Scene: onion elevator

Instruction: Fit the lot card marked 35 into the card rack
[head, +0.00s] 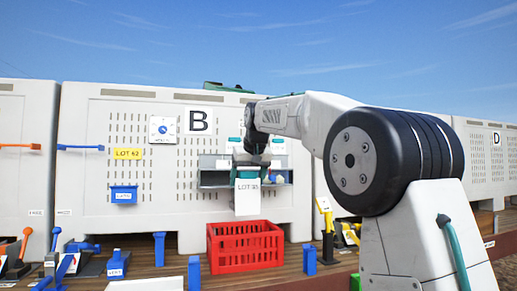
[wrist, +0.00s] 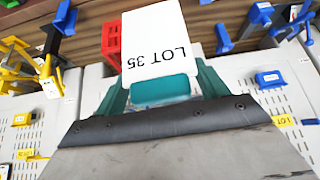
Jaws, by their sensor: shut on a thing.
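My gripper (head: 249,177) is shut on the white lot card (head: 247,200) marked LOT 35. The card hangs below the gripper in the head view, in front of station B and above the red crate. In the wrist view the card (wrist: 155,40) shows its print upside down, just beyond a teal block (wrist: 163,89) between my fingers. A grey shelf unit (head: 212,179) is on the panel behind the gripper, partly hidden by my arm. I cannot tell whether it is the card rack. A yellow LOT 42 label (head: 127,153) is on the panel to the left.
A red crate (head: 245,246) stands on the wooden deck below the card. Blue posts (head: 309,260) and yellow levers (head: 326,218) stand nearby. A blue bin (head: 124,195) and a white dial (head: 162,129) are on the panel. The air left of my gripper is clear.

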